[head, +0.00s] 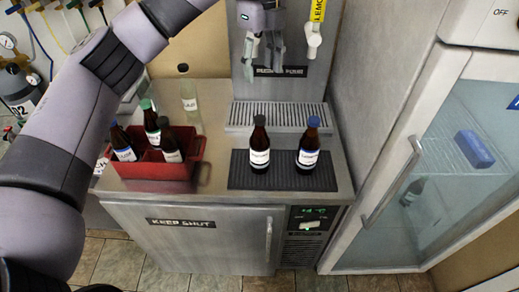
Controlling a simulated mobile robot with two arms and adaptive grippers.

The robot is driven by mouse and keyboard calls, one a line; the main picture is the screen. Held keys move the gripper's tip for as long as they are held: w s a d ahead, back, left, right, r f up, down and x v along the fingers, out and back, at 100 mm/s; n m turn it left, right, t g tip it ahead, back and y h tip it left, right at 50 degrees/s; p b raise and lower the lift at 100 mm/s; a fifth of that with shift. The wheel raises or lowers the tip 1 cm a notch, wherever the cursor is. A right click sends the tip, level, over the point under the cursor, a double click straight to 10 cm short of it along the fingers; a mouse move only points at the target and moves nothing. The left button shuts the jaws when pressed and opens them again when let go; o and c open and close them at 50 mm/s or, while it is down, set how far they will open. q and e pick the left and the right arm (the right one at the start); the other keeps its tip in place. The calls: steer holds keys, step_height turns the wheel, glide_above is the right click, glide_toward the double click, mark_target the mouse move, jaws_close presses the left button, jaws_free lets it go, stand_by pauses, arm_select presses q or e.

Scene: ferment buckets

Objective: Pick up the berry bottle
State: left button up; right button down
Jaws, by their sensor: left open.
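Two brown bottles stand upright on a dark ribbed mat (282,184). One is a black-capped bottle (259,150) with a white label; the other is a blue-capped bottle (308,148) with a white and blue label. The labels are too small to read, so I cannot tell which bottle is the berry one. My left gripper (262,64) is open and empty. It shows in front of the tap panel, above the black-capped bottle in the picture and apart from it. My right gripper is not in view.
A red crate (160,171) at left holds brown bottles with blue, green and black caps. A clear bottle (188,92) stands behind it. A drip grate (278,115) and a white tap (313,40) are behind the mat. A glass-door fridge (440,160) borders the right.

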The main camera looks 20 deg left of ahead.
mark_target(260, 118)
arm_select(q)
step_height(260, 118, down, 12)
steer(key=shift+r+p, duration=0.25)
steer(key=shift+p, duration=0.9)
steer(key=f+p, duration=0.1)
steer(key=f, duration=0.1)
steer(key=f+p, duration=0.1)
steer(key=f, duration=0.1)
steer(key=shift+a+f, duration=0.2)
steer(key=shift+f, duration=0.65)
steer(key=c, duration=1.2)
jaws_close()
steer(key=shift+w+r, duration=0.1)
steer(key=shift+r, duration=0.05)
